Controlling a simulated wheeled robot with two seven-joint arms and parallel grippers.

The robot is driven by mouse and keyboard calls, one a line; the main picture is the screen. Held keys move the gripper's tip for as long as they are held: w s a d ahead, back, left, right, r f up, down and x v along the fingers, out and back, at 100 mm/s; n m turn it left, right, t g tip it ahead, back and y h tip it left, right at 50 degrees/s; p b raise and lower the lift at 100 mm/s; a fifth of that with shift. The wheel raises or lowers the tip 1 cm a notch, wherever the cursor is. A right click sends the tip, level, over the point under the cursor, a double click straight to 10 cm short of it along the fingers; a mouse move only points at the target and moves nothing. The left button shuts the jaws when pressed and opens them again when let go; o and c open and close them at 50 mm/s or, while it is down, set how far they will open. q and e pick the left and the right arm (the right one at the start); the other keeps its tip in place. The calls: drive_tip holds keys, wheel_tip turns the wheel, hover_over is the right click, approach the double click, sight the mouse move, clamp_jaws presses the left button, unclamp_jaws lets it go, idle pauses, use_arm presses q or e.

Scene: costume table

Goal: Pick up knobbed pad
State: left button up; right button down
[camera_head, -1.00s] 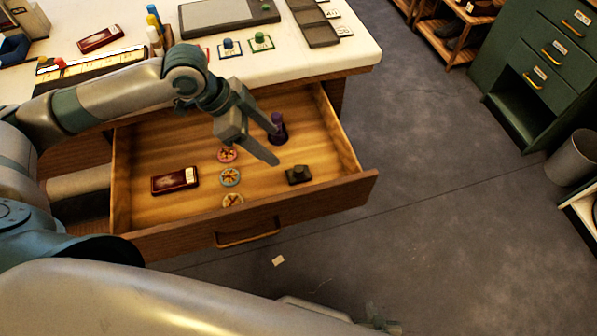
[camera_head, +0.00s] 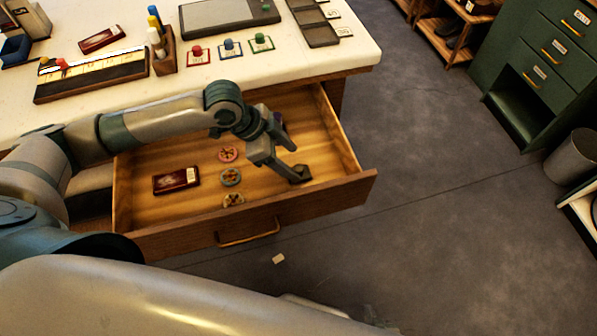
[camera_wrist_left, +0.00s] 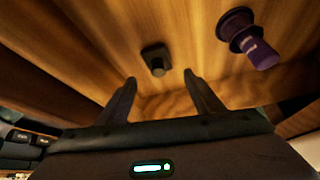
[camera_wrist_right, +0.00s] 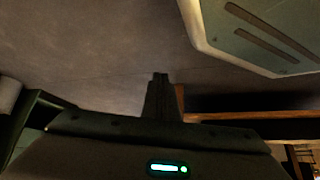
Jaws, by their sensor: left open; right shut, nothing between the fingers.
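The knobbed pad, a small dark square block with a round knob, lies in the open drawer (camera_head: 330,185) near its front right. In the left wrist view the knobbed pad (camera_wrist_left: 153,56) lies just beyond the fingertips, with its knob towards the camera. In the head view it is mostly hidden by my left gripper (camera_head: 291,161). In the left wrist view my left gripper (camera_wrist_left: 160,78) is open and empty, its fingers on either side of the line to the pad. My right gripper (camera_wrist_right: 159,75) is shut and empty, away from the drawer.
A purple stamp-like object (camera_wrist_left: 242,35) stands beside the pad. A dark red box (camera_head: 176,180) and several round tokens (camera_head: 230,177) lie further left in the drawer. Red, blue and green knobbed pieces (camera_head: 231,48) stand on the tabletop above. The drawer's front wall (camera_head: 300,203) is close.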

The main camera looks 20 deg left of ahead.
sight(298, 167)
use_arm(q)
drive_tip(key=shift+d+f, duration=0.25)
drive_tip(key=shift+f, duration=0.3)
drive_tip(key=p+x, duration=0.1)
drive_tip(key=x, duration=0.3)
drive_tip(key=shift+a, duration=0.15)
use_arm(e)
drive_tip(key=s, duration=0.1)
drive_tip(key=s+d+f, duration=0.1)
drive_tip(key=s+g, duration=0.1)
drive_tip(key=shift+s+d+f, duration=0.15)
drive_tip(key=shift+d+f, duration=0.05)
drive_tip(key=shift+d, duration=0.1)
use_arm(q)
drive_tip(key=c, duration=1.1)
use_arm(e)
drive_tip(key=shift+a, duration=0.1)
